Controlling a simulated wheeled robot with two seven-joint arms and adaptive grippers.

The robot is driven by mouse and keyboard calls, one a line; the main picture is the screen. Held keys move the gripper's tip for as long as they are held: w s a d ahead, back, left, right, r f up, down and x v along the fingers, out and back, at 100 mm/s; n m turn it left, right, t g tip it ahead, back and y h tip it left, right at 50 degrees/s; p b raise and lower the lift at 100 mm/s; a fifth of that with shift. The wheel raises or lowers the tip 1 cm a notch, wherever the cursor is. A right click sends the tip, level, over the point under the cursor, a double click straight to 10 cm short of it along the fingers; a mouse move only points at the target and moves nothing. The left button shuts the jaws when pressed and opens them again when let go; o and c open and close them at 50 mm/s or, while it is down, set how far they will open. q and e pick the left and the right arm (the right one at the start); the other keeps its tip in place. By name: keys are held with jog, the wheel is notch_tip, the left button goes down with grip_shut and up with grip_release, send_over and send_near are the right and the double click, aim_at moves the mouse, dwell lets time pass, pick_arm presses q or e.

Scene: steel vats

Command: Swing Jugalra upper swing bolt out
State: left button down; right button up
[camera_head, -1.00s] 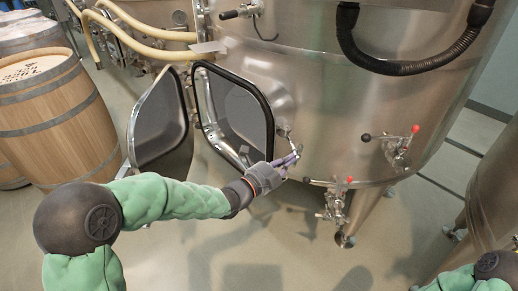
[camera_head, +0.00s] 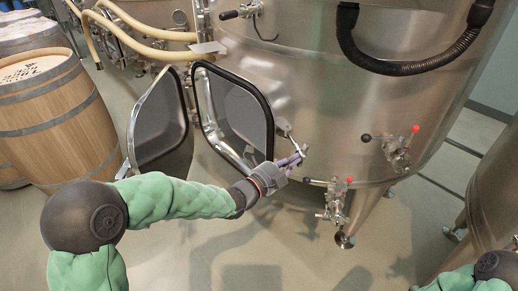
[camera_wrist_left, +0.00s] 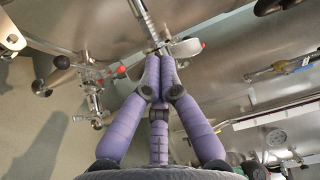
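The steel vat (camera_head: 330,95) has an open manway whose dark-rimmed frame (camera_head: 271,120) faces me, with its hatch door (camera_head: 160,125) swung out to the left. A swing bolt (camera_head: 286,129) sticks out from the vat wall just right of the frame. My left gripper (camera_head: 299,158) is at the bolt's outer end. In the left wrist view, the purple fingers (camera_wrist_left: 160,54) come together on the end of the steel bolt (camera_wrist_left: 146,22), beside a pale metal handle piece (camera_wrist_left: 187,47). The fingers hide part of that end. My right gripper is out of view.
Valves with red knobs, one on the vat wall (camera_head: 397,150) and one lower down (camera_head: 335,203), stand right of the left gripper. Wooden barrels (camera_head: 55,120) stand at the left. The floor (camera_head: 240,245) below the left forearm is clear.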

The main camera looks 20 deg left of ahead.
pick_arm(q)
jog(key=v, duration=1)
dwell(0.6)
jog(key=shift+a, duration=0.1)
jog(key=d+f+n+g+y+p, duration=0.2)
jog(key=f+n+g, duration=0.2)
jog(key=f+n, duration=0.5)
jog(key=d+f+n+g+y+p, duration=0.15)
jog(key=f+n+g, duration=0.35)
jog(key=f, duration=0.9)
jog(key=s+d+f+n+g+p, duration=0.2)
jog(key=s+d+f+n+g, duration=0.1)
jog(key=s+f+n, duration=0.2)
jog(key=s+d+f+n+g+p, duration=0.2)
jog(key=s+d+f+n+g, duration=0.2)
jog(key=s+f, duration=0.5)
jog(key=s+n, duration=0.1)
jog(key=s, duration=0.3)
jog(key=shift+d+f+n, duration=0.3)
jog(key=shift+d+n, duration=0.05)
jog(key=shift+n, duration=0.05)
jog(key=shift+h, duration=0.25)
